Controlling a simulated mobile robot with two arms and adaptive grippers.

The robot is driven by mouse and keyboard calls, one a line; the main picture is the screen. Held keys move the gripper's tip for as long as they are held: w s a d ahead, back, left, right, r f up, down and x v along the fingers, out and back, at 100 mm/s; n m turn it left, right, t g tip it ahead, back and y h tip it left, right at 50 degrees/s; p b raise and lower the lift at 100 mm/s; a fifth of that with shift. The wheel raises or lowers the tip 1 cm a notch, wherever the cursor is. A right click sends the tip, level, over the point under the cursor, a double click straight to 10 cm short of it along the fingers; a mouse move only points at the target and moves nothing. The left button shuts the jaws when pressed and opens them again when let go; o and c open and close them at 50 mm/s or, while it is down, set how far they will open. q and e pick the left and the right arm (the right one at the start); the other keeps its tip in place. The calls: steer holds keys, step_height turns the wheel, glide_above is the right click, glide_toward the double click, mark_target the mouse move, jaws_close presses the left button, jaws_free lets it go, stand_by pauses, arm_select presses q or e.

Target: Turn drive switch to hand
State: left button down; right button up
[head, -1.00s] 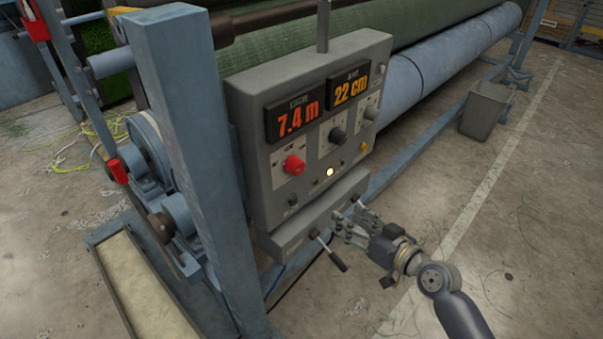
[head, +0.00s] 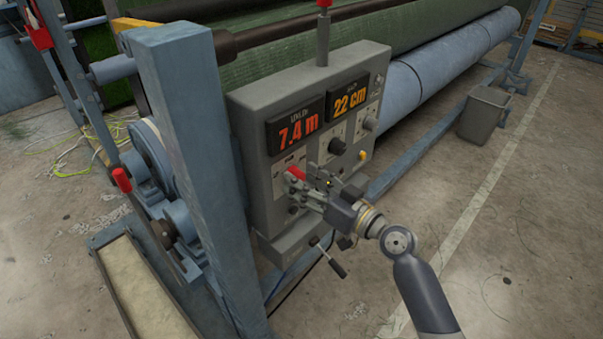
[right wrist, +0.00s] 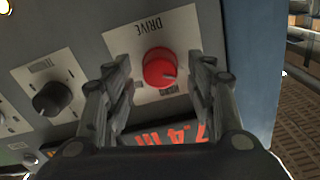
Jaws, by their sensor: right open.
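The grey control box (head: 256,150) stands on the blue machine frame, with displays reading 7.4 m and 22 cm. The red drive switch (right wrist: 160,68) sits on a pale plate marked DRIVE in the right wrist view. In the head view a bit of the red knob (head: 297,173) shows behind my gripper. My right gripper (head: 308,188) is in front of the panel at the switch. In the right wrist view its open fingers (right wrist: 160,85) stand on either side of the red knob, with gaps visible. My left gripper is not in view.
A black knob (right wrist: 52,99) is beside the drive plate; another selector (head: 369,122) and a yellow button (head: 362,155) are farther right on the panel. A black-handled lever (head: 337,268) sticks out below. A grey bin (head: 484,113) stands on the open floor.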

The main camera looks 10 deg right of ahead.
steer(key=shift+w+a, duration=0.4)
steer(key=shift+w, duration=0.05)
steer(key=c, duration=1.1)
steer(key=shift+o, duration=0.2)
steer(key=shift+m, duration=0.3)
steer(key=m, duration=0.4)
steer(key=shift+d+m, duration=0.15)
steer(key=shift+m, duration=0.25)
steer(key=m+p, duration=0.2)
steer(key=m, duration=0.4)
steer(key=shift+w+f, duration=0.1)
steer(key=shift+f, duration=0.05)
steer(key=shift+m, duration=0.3)
